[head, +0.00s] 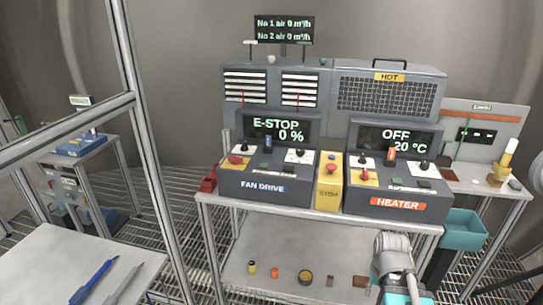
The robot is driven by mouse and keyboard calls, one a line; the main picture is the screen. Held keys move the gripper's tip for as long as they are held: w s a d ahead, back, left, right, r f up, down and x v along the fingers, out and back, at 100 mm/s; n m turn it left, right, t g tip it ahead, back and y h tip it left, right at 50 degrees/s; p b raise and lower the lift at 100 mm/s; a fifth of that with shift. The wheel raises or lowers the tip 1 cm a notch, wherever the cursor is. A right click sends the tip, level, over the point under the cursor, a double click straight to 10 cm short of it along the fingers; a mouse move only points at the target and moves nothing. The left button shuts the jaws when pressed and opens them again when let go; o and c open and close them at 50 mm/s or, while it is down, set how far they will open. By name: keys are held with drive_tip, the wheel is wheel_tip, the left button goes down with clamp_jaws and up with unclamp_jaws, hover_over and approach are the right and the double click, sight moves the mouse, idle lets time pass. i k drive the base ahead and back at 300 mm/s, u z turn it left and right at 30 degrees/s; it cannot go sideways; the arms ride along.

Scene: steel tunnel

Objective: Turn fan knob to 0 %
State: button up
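The fan drive console (262,187) stands on the left of the bench. Its display (278,130) reads "E-STOP" and "0 %". A black knob (300,153) sits on a white plate at the right of its sloped panel; its pointer is too small to read. Part of my arm, grey and teal, shows at the lower right, in front of the bench and apart from the fan knob. I cannot make out my gripper's fingers.
The heater console (397,204) beside it reads "OFF" and "20 °C". A yellow box (328,185) with a red button stands between the consoles. An overhead sign (284,29) reads 0 m³/h twice. Small items lie on the lower shelf (265,240). A metal frame post (153,150) stands left.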

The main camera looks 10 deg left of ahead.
sight(300, 152)
drive_tip(key=u, duration=0.3)
drive_tip(key=i, duration=0.85)
drive_tip(key=z, duration=0.2)
